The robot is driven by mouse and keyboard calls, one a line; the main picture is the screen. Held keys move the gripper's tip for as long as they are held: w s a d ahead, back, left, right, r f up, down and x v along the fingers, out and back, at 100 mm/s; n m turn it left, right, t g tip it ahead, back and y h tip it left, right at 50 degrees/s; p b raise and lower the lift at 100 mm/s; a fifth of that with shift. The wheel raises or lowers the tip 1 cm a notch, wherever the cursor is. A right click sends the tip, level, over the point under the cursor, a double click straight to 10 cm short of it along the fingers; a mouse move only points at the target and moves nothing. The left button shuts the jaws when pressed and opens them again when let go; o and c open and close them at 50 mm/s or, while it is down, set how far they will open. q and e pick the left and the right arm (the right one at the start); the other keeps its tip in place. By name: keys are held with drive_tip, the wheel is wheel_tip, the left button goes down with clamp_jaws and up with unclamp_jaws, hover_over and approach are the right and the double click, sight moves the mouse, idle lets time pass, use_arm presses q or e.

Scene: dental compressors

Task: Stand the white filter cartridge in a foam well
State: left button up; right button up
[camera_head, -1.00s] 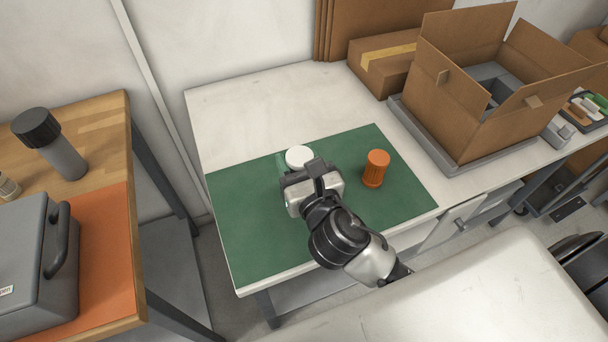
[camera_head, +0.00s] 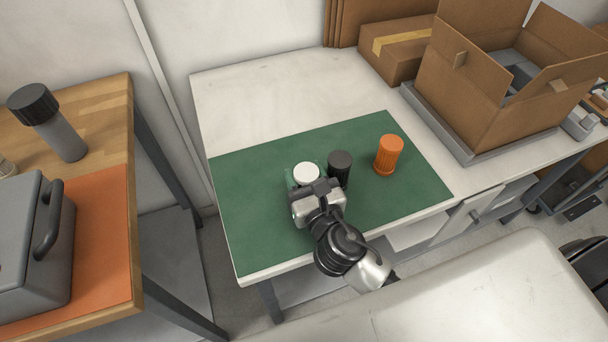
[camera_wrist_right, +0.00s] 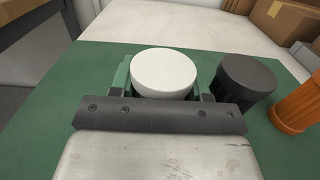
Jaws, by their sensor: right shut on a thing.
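The white filter cartridge (camera_head: 306,173) stands upright at the green mat (camera_head: 260,205), and its round top also fills the middle of the right wrist view (camera_wrist_right: 164,72). My right gripper (camera_head: 309,182) is shut on it, with a finger on each side of the cartridge in the wrist view. The cartridge's lower part is hidden by the gripper. The open cardboard box (camera_head: 465,85) at the back right has grey inserts (camera_head: 512,70) inside; I cannot make out individual wells. My left gripper is in neither current view.
A black cartridge (camera_head: 340,168) stands close to the right of the white one. An orange cartridge (camera_head: 389,154) stands farther right. A closed, taped box (camera_head: 396,48) sits behind. The bench left of the mat's back edge is clear.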

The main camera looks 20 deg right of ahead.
drive_tip(key=shift+f, duration=0.1)
drive_tip(key=o, duration=0.6)
drive_tip(key=shift+o, duration=0.2)
